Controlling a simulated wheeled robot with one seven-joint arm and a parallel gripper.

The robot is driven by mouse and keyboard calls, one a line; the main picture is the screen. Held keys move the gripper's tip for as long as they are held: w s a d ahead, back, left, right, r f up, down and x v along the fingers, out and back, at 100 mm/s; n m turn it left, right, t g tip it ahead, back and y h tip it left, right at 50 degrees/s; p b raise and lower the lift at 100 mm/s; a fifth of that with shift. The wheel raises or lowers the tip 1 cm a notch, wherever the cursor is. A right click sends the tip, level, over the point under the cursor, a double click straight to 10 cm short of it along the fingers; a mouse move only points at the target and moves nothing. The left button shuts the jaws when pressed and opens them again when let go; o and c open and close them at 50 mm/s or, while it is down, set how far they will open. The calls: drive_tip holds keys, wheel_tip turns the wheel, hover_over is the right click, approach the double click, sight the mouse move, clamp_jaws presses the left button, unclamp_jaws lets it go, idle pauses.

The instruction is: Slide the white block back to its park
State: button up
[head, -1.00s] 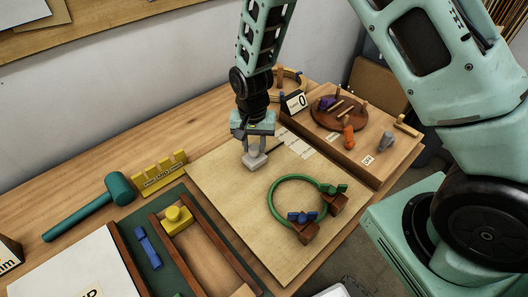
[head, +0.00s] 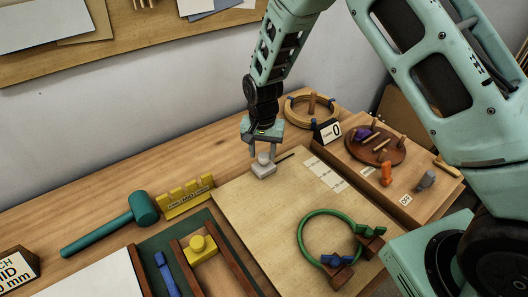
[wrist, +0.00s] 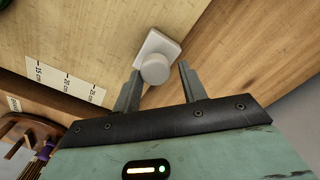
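The white block (head: 263,169) is a pale square piece with a round knob on top. It sits at the far edge of the light wooden board (head: 262,205), and a short dark line lies on the board just right of it. My gripper (head: 262,147) is above the block, pointing down with its fingers apart. Nothing is held. No marked park can be made out.
Printed centimetre labels (head: 326,173) lie on the board. A raised wooden box with a brown disc (head: 375,146) stands right. A yellow rack (head: 186,197) and teal mallet (head: 141,208) are left.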

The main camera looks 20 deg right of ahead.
sight(263, 154)
drive_tip(key=shift+o, duration=0.6)
wheel_tip(263, 154, up, 17)
drive_tip(key=b, duration=0.3)
drive_tip(key=shift+r, duration=0.2)
drive_tip(key=shift+s, duration=0.1)
drive_tip(key=s+a+n, duration=0.3)
drive_tip(key=s+n, duration=1)
drive_tip(key=s, duration=1.7)
drive_tip(key=shift+s+f+y, duration=0.25)
drive_tip(key=shift+f+y, duration=0.05)
drive_tip(key=shift+f, duration=0.15)
